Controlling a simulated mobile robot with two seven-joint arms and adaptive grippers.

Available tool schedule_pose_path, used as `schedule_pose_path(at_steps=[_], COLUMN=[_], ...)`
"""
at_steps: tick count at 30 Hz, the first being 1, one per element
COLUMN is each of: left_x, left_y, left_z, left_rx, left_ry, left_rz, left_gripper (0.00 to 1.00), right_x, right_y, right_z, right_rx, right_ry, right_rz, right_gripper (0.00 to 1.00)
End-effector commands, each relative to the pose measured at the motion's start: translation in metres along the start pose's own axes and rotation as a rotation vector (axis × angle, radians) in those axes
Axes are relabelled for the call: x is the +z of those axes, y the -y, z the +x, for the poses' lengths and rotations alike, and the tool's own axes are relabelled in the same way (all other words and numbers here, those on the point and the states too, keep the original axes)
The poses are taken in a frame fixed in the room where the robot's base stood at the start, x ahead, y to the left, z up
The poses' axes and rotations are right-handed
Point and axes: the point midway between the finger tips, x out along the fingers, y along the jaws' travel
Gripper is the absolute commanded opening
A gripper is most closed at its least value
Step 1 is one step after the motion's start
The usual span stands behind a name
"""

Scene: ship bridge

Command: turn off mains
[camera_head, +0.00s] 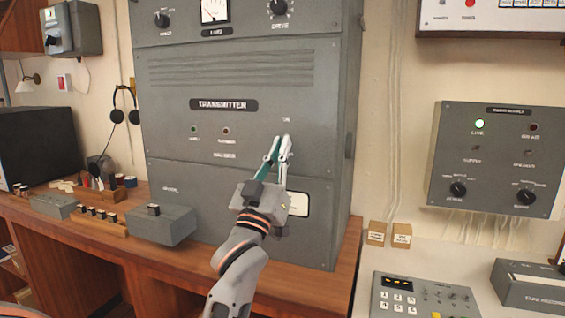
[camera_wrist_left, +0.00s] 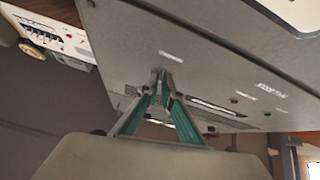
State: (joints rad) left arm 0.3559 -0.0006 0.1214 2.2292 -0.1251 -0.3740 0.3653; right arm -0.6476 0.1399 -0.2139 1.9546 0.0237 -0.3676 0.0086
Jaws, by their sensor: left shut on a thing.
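The grey transmitter cabinet (camera_head: 240,150) stands on the wooden desk in the head view, with a black TRANSMITTER label and two small lamps on its middle panel. My left gripper (camera_head: 284,142) is in front of the right part of that panel, just under a small white label (camera_head: 286,120) that seems to read ON. In the left wrist view its green-sided fingers (camera_wrist_left: 161,76) come together at the panel face, closed on the small mains switch. The fingertips hide most of the switch, so its position is unclear. My right gripper is not in view.
A grey box (camera_head: 162,225) and a wooden rack with several dark pieces (camera_head: 100,220) stand on the desk at left. A keypad unit (camera_head: 420,297) sits on the pale counter.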

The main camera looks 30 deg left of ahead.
Motion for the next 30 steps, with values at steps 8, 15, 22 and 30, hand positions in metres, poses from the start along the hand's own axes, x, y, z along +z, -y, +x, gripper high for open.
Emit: schedule_pose_path(at_steps=[8, 15, 22, 30], left_x=[0.014, 0.012, 0.009, 0.008], left_y=[0.002, 0.002, 0.002, 0.002], left_z=[-0.003, -0.001, 0.0, 0.001], left_rx=[0.022, 0.031, 0.032, 0.033], left_ry=[-0.13, -0.185, -0.197, -0.198], left_rz=[0.001, 0.001, 0.001, 0.0], left_gripper=[0.0, 0.0, 0.0, 0.18], right_x=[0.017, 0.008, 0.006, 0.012], right_y=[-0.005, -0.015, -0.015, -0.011], right_z=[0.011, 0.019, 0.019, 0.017], right_rx=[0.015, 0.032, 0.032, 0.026], right_ry=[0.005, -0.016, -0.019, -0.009], right_rz=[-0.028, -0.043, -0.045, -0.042], right_gripper=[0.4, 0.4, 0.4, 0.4])
